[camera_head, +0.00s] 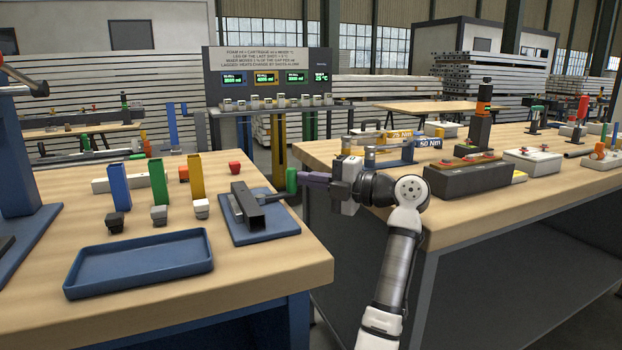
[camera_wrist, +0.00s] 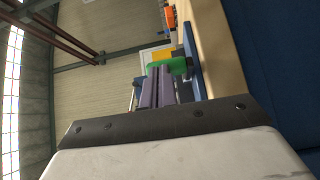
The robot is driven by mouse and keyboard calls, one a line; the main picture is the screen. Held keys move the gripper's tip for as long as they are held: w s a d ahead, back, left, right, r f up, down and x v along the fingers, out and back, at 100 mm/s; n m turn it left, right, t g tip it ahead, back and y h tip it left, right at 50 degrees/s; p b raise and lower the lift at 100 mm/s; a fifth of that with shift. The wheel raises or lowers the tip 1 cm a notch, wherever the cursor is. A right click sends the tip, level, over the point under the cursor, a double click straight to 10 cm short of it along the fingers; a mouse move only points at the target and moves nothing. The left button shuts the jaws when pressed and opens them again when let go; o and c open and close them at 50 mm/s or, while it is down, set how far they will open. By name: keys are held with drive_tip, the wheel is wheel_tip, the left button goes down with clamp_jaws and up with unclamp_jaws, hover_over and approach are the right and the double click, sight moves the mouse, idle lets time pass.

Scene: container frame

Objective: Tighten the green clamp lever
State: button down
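The green clamp lever (camera_head: 291,180) shows as an upright green grip at the right edge of the left bench, by the blue plate (camera_head: 262,232) with the dark square tube (camera_head: 252,207). My gripper (camera_head: 303,177) points left, with its purple fingers level and the tips close beside the green grip. In the wrist view the fingers (camera_wrist: 159,72) lie almost together, and the green lever (camera_wrist: 180,66) is just beyond and right of the tips. I see nothing held between them. Whether the tips touch the lever cannot be told.
A blue tray (camera_head: 140,262) lies at the front of the left bench. Blue, green and yellow upright blocks (camera_head: 158,181) and small caps stand behind it. My arm crosses the gap between benches, close to the right bench (camera_head: 465,218) with its torque tools (camera_head: 400,145).

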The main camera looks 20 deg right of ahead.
drive_tip(key=shift+w+a, duration=0.1)
drive_tip(key=shift+a, duration=0.05)
wheel_tip(320, 180, up, 20)
drive_tip(key=p, duration=0.3)
drive_tip(key=shift+d, duration=0.2)
